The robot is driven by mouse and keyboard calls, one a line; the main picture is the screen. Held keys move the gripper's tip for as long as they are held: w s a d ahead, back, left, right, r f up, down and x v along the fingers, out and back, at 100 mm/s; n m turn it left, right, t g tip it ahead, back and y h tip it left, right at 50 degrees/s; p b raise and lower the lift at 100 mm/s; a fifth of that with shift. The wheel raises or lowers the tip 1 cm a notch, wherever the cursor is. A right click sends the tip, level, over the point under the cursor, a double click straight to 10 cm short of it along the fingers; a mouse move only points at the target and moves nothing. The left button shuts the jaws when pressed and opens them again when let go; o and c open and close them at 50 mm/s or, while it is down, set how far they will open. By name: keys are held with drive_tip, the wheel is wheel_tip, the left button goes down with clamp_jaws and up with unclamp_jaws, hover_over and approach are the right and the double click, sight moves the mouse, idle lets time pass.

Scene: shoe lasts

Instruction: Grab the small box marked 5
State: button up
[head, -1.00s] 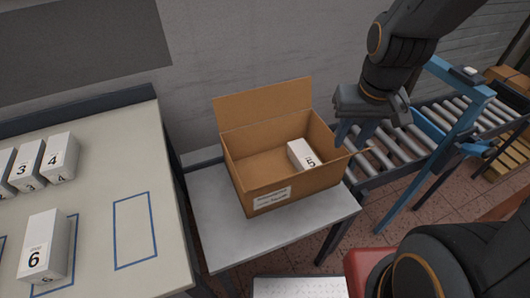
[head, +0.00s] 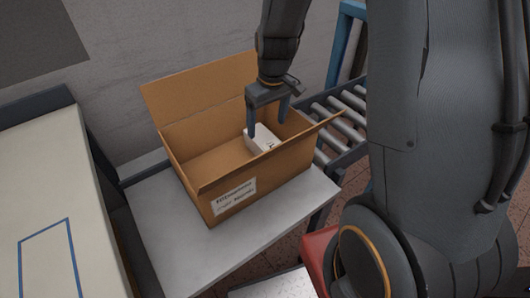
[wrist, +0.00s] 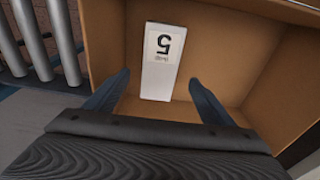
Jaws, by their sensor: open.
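The small white box marked 5 (wrist: 160,65) lies inside an open cardboard carton, near one wall. In the wrist view its label with the 5 appears upside down. In the head view the small box (head: 259,138) is partly hidden by a finger. My gripper (head: 268,131) is open, pointing down into the carton, its fingers over the small box. In the wrist view the fingers (wrist: 158,95) are spread to either side of the small box, with a gap at each side. I cannot tell how far the fingertips are above it.
The cardboard carton (head: 192,177) has raised walls and flaps close around my gripper. It stands on a grey table (head: 170,245). A roller conveyor (head: 345,122) is behind to the right. A pale table with a blue outlined rectangle (head: 45,215) is at left.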

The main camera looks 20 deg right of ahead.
sight(266, 139)
drive_tip(key=shift+w+a+f+p, duration=0.1)
drive_tip(key=shift+w+f+p, duration=0.1)
drive_tip(key=shift+f, duration=1.15)
drive_tip(key=shift+w+d+f+p, duration=0.1)
drive_tip(key=shift+f+p, duration=0.1)
drive_tip(key=shift+f, duration=1.15)
drive_tip(key=shift+w+a+f+p, duration=0.1)
drive_tip(key=shift+f+p, duration=0.1)
drive_tip(key=shift+f, duration=1.15)
drive_tip(key=c, duration=1.3)
drive_tip(key=shift+o, duration=0.2)
